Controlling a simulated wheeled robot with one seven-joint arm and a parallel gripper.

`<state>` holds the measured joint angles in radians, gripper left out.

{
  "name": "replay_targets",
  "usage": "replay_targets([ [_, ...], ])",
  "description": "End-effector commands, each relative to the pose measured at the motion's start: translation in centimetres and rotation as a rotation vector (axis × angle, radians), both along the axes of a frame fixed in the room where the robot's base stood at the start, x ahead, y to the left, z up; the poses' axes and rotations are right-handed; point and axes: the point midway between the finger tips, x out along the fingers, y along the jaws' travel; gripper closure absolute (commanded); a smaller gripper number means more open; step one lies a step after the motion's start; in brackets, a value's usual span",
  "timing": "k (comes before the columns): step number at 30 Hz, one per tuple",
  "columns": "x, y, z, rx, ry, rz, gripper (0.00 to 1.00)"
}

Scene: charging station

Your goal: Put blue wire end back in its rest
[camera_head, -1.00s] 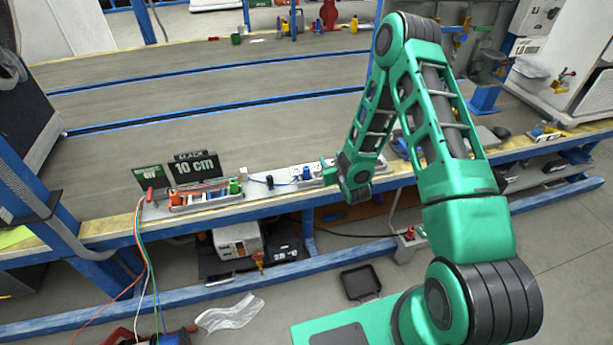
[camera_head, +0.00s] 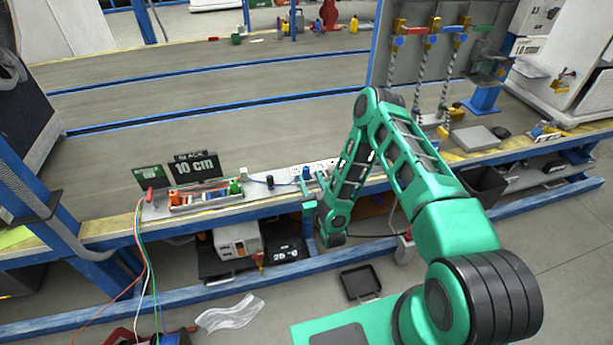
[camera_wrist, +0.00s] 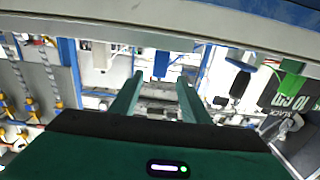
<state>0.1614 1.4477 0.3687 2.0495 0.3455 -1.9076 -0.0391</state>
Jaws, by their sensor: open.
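The blue wire end (camera_head: 306,173) stands at the left end of the white socket strip (camera_head: 322,167) on the bench's front edge. A thin blue wire runs left from it toward a small black holder (camera_head: 270,182). In the wrist view, which looks upside down, the blue wire end (camera_wrist: 161,64) appears between and beyond my gripper's fingertips (camera_wrist: 160,82). The fingers are open and apart, with nothing visibly held. In the head view my gripper is small and low at the bench edge, partly hidden by my arm. I cannot tell whether the fingers touch the blue end.
The green end (camera_wrist: 290,85) also shows in the wrist view. Boxes stand on the shelf below.

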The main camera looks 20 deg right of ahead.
Motion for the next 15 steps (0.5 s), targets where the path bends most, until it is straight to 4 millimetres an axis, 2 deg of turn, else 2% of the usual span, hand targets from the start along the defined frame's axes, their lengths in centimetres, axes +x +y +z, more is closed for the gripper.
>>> replay_targets([
  [7,1.7,0.0,0.2,-0.001,-0.001,0.0,0.58],
  [15,5.3,0.0,0.4,0.0,-0.001,0.001,0.58],
])
